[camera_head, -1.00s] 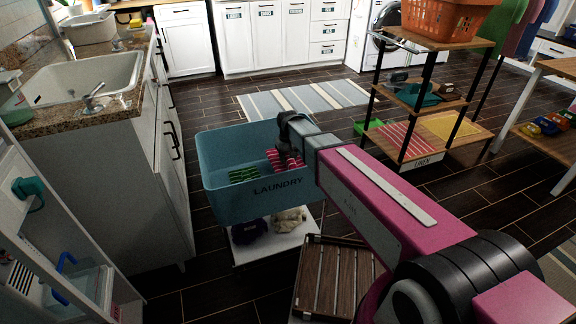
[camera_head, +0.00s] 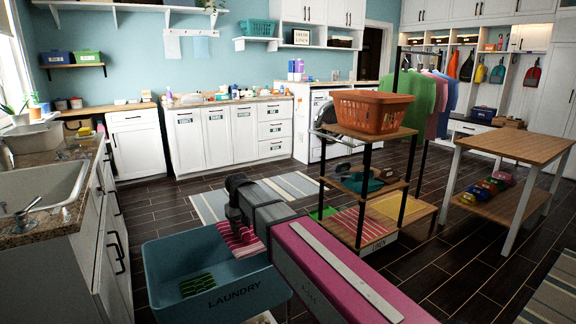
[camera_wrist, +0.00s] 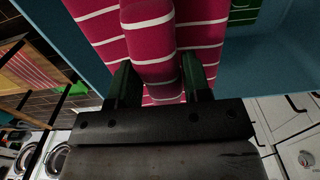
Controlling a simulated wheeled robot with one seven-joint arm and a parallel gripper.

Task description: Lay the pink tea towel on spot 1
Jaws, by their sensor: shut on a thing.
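The pink tea towel (camera_head: 242,241) has white stripes and hangs folded from my gripper (camera_head: 238,222), above the back of the blue laundry tub (camera_head: 166,262). In the wrist view, the towel (camera_wrist: 100,28) is pinched between the two dark green fingers of my gripper (camera_wrist: 155,78). A green striped cloth (camera_head: 195,285) lies in the tub. No marking that reads as spot 1 is legible. The low linen shelf (camera_head: 376,240) carries a red striped cloth (camera_head: 360,224) and a yellow one (camera_head: 405,207).
The shelf rack has dark posts and an orange basket (camera_head: 372,110) on top. A wooden table (camera_head: 515,145) stands to its right. A striped rug (camera_head: 290,185) lies behind my arm. The sink counter (camera_head: 60,215) is at left. Dark floor is open between rack and table.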

